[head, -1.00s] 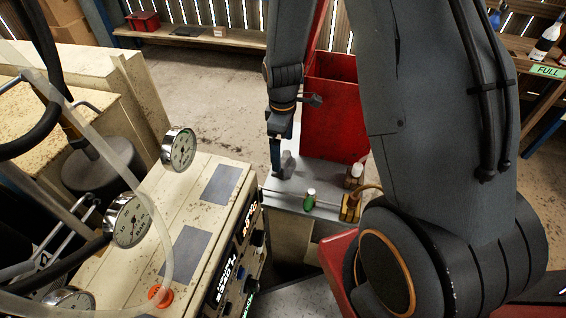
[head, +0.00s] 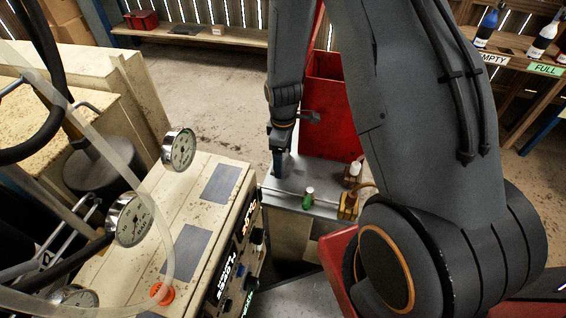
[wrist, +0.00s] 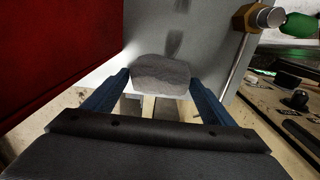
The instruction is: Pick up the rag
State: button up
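The rag (wrist: 161,75) is a small grey, wrinkled bundle in the wrist view, near the edge of a light grey metal top. My gripper (wrist: 160,88) has its two blue fingers apart, one on each side of the rag. The fingertips are very close to the rag's sides; I cannot tell whether they touch it. In the head view my gripper (head: 279,168) points down at the grey top (head: 325,178), and it hides most or all of the rag.
A red panel (head: 333,110) stands right behind the grey top. A green-capped valve (head: 308,197) and brass fittings (head: 348,206) sit on a thin pipe to the right. The cream cabinet with gauges (head: 180,150) is to the left. Bottles (head: 487,27) stand on a far shelf.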

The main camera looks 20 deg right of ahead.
jog(key=shift+c, duration=1.4)
jog(key=shift+r, duration=0.1)
jog(key=shift+w+a+r, duration=0.2)
jog(key=shift+r, duration=0.35)
notch_tip(320, 180, up, 10)
jog(key=r+b, duration=0.1)
jog(key=w+a+b, duration=0.1)
jog(key=w+a, duration=0.4)
jog(key=a, duration=0.3)
jog(key=w+a+b, duration=0.2)
jog(key=w+a, duration=0.3)
jog(key=a, duration=0.3)
jog(key=shift+w+a+f+b, duration=0.15)
jog(key=shift+w+f+b, duration=0.15)
jog(key=shift+w+f, duration=0.1)
